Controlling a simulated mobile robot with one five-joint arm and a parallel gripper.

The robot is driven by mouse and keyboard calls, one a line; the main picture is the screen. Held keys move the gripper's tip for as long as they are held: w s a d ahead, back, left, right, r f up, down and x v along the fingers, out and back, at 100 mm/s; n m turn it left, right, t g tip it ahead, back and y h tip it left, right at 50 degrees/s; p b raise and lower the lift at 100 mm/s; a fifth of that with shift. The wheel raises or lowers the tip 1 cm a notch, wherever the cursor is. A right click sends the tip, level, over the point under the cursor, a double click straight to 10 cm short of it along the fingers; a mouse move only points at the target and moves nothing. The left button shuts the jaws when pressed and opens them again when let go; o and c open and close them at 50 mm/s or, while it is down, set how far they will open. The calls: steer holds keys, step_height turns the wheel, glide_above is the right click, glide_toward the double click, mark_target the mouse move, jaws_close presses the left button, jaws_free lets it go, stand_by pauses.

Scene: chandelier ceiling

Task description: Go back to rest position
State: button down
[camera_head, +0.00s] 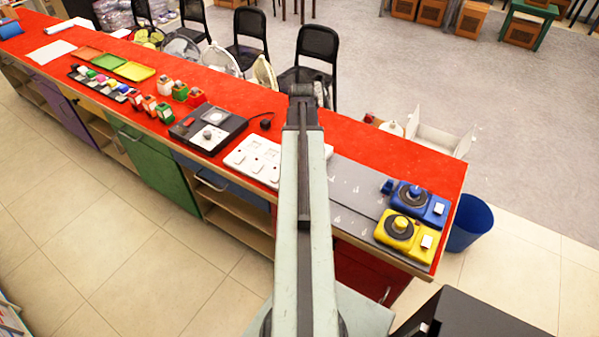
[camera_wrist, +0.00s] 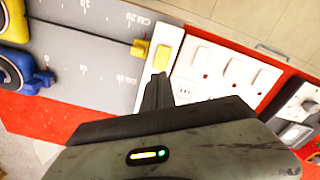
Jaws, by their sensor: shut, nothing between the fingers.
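My gripper shows in the wrist view (camera_wrist: 157,90), with its dark fingers together and nothing between them. It is over the red counter, beside a white strip with a yellow switch (camera_wrist: 162,57) and a white socket panel (camera_wrist: 222,75). I cannot tell its height above them. In the head view my arm reaches forward across the red counter (camera_head: 400,153), and the fingers cannot be made out there.
A grey ruled board (camera_head: 350,190) carries blue (camera_head: 418,200) and yellow (camera_head: 402,230) devices. Left of my arm are the socket panel (camera_head: 250,158) and a black boxed device (camera_head: 207,128). Black chairs (camera_head: 315,50) stand behind the counter; a blue bin (camera_head: 470,222) stands right.

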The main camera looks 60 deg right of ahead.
steer(key=shift+w+r, duration=0.1)
steer(key=shift+r, duration=0.1)
stand_by(0.3)
steer(key=w+a+n, duration=0.5)
steer(key=w+a, duration=1.3)
steer(key=a, duration=0.2)
steer(key=w+a+n, duration=0.1)
steer(key=a+n, duration=0.2)
steer(key=a, duration=1.2)
steer(key=w+a+n, duration=0.2)
steer(key=a+n, duration=0.2)
steer(key=a, duration=1.1)
steer(key=shift+w+f+b, duration=0.3)
steer(key=shift+b, duration=0.1)
